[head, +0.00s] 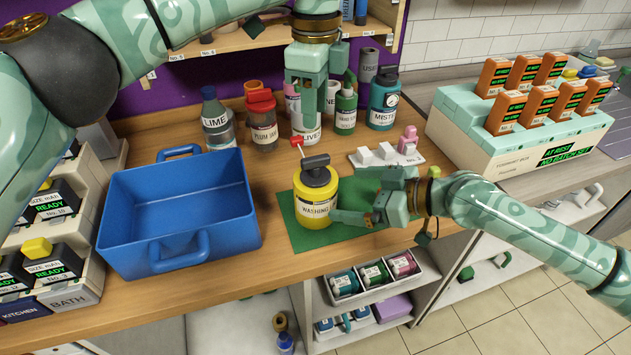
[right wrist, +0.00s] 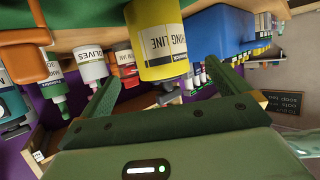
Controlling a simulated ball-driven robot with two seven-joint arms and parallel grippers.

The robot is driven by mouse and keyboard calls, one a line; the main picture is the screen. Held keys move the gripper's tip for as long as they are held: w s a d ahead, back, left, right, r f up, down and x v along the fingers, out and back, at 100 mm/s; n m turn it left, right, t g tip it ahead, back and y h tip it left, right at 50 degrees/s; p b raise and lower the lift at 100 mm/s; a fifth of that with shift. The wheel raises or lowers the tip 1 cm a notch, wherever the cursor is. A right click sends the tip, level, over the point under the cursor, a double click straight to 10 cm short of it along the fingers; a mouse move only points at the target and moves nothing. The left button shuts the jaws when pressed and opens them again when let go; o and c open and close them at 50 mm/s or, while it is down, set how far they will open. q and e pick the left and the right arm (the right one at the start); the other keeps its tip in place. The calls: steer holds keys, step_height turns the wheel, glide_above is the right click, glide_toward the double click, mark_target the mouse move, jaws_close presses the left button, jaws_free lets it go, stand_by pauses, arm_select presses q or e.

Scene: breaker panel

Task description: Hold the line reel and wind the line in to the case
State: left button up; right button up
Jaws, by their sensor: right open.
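The line reel (head: 316,200) is a yellow drum with a black top, standing upright on a green mat (head: 352,190). A thin pale piece with a red end (head: 297,142) rises from its top.
A blue bin (head: 182,212) stands left of the mat. A white switch strip (head: 386,155) lies behind my right gripper. The counter's front edge is close to the mat.

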mark_target(315, 191)
steer(key=x, duration=0.9)
steer(key=shift+w+a, duration=0.1)
steer(key=shift+a, duration=0.05)
steer(key=c, duration=1.1)
arm_select(q)
steer(key=shift+o, duration=0.2)
